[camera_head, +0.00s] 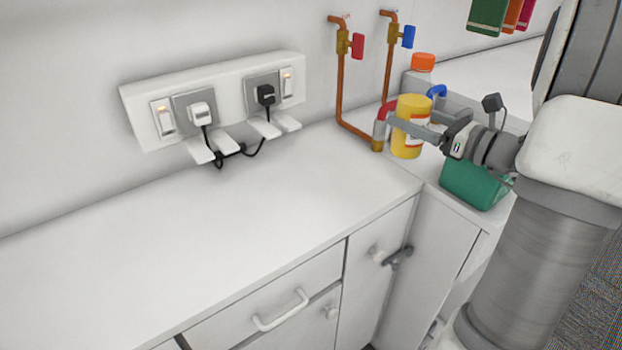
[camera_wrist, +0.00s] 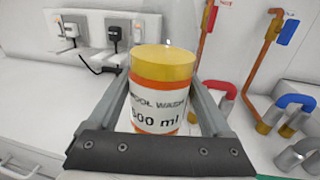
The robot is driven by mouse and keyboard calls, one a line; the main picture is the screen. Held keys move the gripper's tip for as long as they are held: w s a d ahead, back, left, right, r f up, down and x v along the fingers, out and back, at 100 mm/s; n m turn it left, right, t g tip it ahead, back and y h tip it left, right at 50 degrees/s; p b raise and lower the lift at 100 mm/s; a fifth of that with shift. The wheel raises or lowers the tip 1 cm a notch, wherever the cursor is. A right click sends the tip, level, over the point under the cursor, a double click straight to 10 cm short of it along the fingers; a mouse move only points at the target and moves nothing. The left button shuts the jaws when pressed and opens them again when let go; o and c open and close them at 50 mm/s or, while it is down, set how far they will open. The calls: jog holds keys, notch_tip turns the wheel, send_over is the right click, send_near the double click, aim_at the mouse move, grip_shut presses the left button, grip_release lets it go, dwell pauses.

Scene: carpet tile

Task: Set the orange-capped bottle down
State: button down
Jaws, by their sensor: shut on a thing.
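A yellow-topped bottle (camera_head: 412,106) is held between the two fingers of my gripper (camera_head: 408,126). In the wrist view this bottle (camera_wrist: 160,98) stands upright, with orange bands and a white label reading "WOOL WASH" and "500 ml". The gripper (camera_wrist: 165,105) is shut on it from both sides. Its base is close to the counter; I cannot tell whether it touches. A white bottle with an orange cap (camera_head: 422,62) stands apart, behind the held bottle, its lower part hidden.
The white counter (camera_head: 230,225) is clear on the left. Copper pipes with red and blue valves (camera_head: 340,85) rise beside the held bottle. A green container (camera_head: 475,185) sits below my wrist. Wall sockets with plugs (camera_head: 215,100) are at the back left.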

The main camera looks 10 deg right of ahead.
jog(key=shift+w+a+f+b, duration=0.5)
jog(key=shift+w+a+f, duration=0.3)
jog(key=shift+a+f, duration=0.8)
jog(key=shift+w+a+f+b, duration=0.45)
jog(key=shift+w+a+f, duration=0.3)
jog(key=shift+a+f, duration=0.85)
jog(key=shift+w+a+f+b, duration=0.5)
jog(key=shift+w+a+f, duration=0.3)
jog(key=shift+a+f, duration=0.8)
jog(key=shift+d+f, duration=0.2)
jog(key=shift+f, duration=0.05)
jog(key=shift+f, duration=0.15)
grip_release()
jog(key=shift+r, duration=0.25)
jog(key=v, duration=1.2)
jog(key=shift+p, duration=0.45)
